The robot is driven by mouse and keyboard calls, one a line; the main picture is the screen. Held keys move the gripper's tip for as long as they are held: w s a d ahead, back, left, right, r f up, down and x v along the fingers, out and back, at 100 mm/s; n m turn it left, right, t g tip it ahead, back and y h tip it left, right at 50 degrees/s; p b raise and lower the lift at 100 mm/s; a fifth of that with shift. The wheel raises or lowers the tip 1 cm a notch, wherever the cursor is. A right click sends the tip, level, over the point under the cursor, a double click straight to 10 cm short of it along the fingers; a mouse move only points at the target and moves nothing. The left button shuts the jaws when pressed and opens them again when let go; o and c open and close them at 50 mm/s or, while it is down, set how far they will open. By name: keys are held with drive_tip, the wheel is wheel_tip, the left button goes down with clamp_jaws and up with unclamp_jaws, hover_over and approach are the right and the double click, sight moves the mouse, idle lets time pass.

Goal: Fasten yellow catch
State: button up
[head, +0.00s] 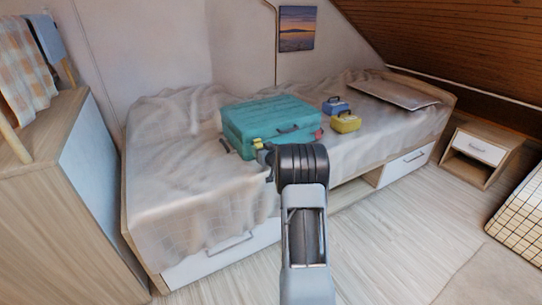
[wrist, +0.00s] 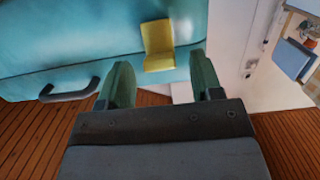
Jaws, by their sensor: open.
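A teal suitcase (head: 270,120) lies closed on the bed, with a dark handle on its front side. Its yellow catch (head: 257,143) is on the front, left of the handle; a red catch (head: 318,134) is at the right. In the wrist view the yellow catch (wrist: 157,43) is a bent plate with a lip sticking out; I cannot tell whether it is latched. My gripper (wrist: 162,78) is open and empty, its two green-grey fingers either side of the catch's lip, apart from it. In the head view my gripper (head: 264,152) is at the suitcase front, partly hidden by my arm.
The bed (head: 185,190) has a rumpled cover and drawers below. A blue case (head: 335,106) and a yellow case (head: 345,123) stand right of the suitcase. A cabinet (head: 60,190) is at left, a nightstand (head: 478,150) at right. The floor in front is clear.

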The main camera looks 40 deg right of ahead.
drive_tip(key=s+a+r+p, duration=0.1)
drive_tip(key=s+p, duration=0.1)
drive_tip(key=s, duration=0.9)
drive_tip(key=shift+a+r, duration=0.25)
drive_tip(key=shift+t, duration=0.8)
drive_tip(key=w, duration=0.4)
drive_tip(key=w+d+f, duration=0.1)
drive_tip(key=w, duration=0.7)
drive_tip(key=shift+w+d+f, duration=0.3)
drive_tip(key=shift+d+f, duration=0.05)
drive_tip(key=shift+f, duration=0.05)
drive_tip(key=shift+c, duration=0.3)
